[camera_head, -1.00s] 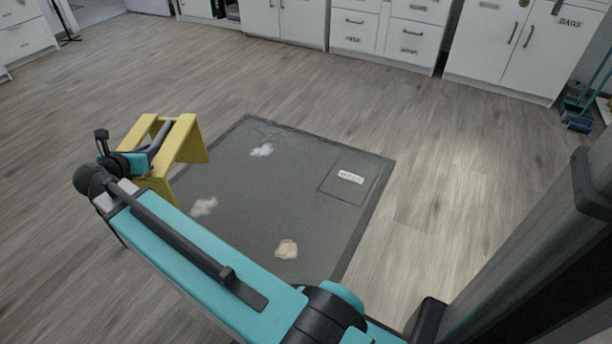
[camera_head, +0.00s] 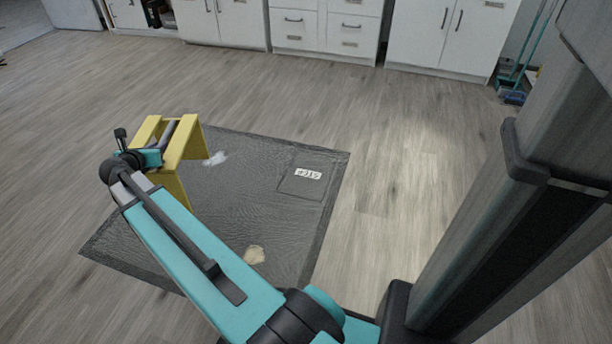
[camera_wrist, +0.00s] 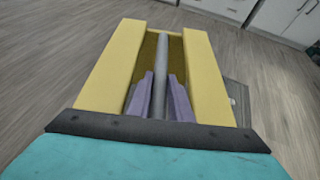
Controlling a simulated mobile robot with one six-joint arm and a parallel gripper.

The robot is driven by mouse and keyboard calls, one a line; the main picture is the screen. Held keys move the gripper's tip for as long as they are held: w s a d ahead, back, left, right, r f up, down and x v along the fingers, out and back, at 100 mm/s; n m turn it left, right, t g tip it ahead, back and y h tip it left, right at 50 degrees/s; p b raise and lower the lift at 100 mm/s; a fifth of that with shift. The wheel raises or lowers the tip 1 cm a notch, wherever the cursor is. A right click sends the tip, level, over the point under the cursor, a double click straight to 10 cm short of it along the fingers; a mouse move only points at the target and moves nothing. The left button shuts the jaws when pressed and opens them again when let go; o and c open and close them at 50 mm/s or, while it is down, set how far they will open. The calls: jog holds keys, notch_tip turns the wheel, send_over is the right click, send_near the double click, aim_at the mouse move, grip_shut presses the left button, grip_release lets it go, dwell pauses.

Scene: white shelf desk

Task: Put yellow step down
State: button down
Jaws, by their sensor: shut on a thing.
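The yellow step (camera_head: 182,151) is at the end of my arm at the left in the head view, over the left edge of the dark mat. Its top has an open slot with a grey bar (camera_wrist: 161,75) along it. In the wrist view the yellow step (camera_wrist: 108,68) fills the middle. My gripper (camera_wrist: 160,88) has purple fingers on either side of the grey bar and is shut on it. I cannot tell whether the step's legs touch the floor, as my arm hides part of them.
The dark mat (camera_head: 235,190) has pale patches and a white label (camera_head: 308,173). White cabinets (camera_head: 330,30) line the back. Teal cleaning tools (camera_head: 515,80) stand at the back right. Wood floor is clear between mat and cabinets.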

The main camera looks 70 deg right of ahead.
jog(key=s+d+f+m+g, duration=0.1)
jog(key=s+d+f, duration=0.4)
jog(key=d, duration=0.4)
jog(key=s+d+f, duration=0.2)
jog(key=s+d, duration=0.5)
jog(key=d, duration=0.1)
jog(key=s+d+f+m+g, duration=0.1)
jog(key=s+d+f, duration=0.4)
jog(key=d, duration=0.4)
jog(key=s+d+f, duration=0.4)
jog(key=s, duration=0.5)
jog(key=s+d+f+m+g, duration=0.1)
jog(key=s+d+f, duration=0.3)
jog(key=s, duration=0.5)
jog(key=s+d+f+g, duration=0.1)
jog(key=s+d+f, duration=0.3)
jog(key=s, duration=0.5)
jog(key=shift+s+d+f+m+h, duration=0.3)
jog(key=shift+s+d+h, duration=0.1)
jog(key=shift+d, duration=0.35)
